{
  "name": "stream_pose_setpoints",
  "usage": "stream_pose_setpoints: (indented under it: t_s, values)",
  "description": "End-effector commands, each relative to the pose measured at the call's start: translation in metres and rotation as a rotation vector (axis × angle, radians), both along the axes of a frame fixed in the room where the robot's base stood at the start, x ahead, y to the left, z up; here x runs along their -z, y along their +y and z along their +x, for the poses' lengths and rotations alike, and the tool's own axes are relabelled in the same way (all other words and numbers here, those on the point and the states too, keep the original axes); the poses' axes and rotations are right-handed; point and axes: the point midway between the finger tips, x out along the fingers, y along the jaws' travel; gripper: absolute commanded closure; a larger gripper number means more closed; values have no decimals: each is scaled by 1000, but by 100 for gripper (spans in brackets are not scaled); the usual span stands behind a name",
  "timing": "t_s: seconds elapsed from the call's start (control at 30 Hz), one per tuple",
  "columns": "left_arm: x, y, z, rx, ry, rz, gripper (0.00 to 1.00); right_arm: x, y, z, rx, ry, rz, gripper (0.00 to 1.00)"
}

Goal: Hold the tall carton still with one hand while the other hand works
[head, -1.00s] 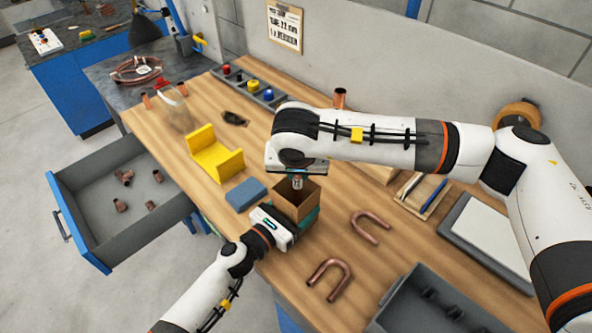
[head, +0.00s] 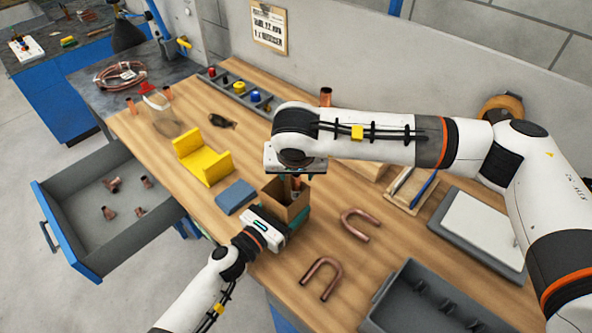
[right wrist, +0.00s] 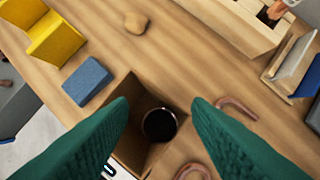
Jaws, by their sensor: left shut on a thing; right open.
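The tall carton (head: 293,212) is an open-topped brown box standing on the bench. My left gripper (head: 290,228) is shut on it low down, with its teal fingers against the sides. My right gripper (right wrist: 160,102) is open above the carton's mouth; in the head view its fingers are mostly hidden by its own wrist. A copper tube (head: 296,184) shows upright at the carton's opening. In the right wrist view its dark round end (right wrist: 159,125) lies within the carton's (right wrist: 127,152) walls, between my fingers but not touching them. Its lower end is hidden.
A blue block (head: 235,197) and a yellow cradle (head: 203,160) are left of the carton. Two copper U-bends (head: 320,280) lie to its right and front. A grey tray (head: 420,310) is at front right. An open drawer (head: 110,205) juts out left.

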Motion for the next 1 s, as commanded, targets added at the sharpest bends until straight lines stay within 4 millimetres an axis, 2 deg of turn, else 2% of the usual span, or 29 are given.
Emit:
stream_pose_setpoints:
  t_s: [0.13, 0.23, 0.5, 0.7, 0.83, 1.0]
  values:
    - [0, 0, 0, 0, 0, 0, 51, -4, 0, -2, 0, 0, 1, 55]
    - [0, 0, 0, 0, 0, 0, 51, -16, 1, -5, -1, -2, 3, 55]
    - [0, 0, 0, 0, 0, 0, 51, -68, 2, -27, -2, -4, 1, 55]
    - [0, 0, 0, 0, 0, 0, 51, -99, 3, -40, -1, -2, 0, 55]
    - [0, 0, 0, 0, 0, 0, 51, -108, 3, -45, 0, -1, 1, 55]
    - [0, 0, 0, 0, 0, 0, 51, -111, 3, -46, 0, 1, -1, 55]
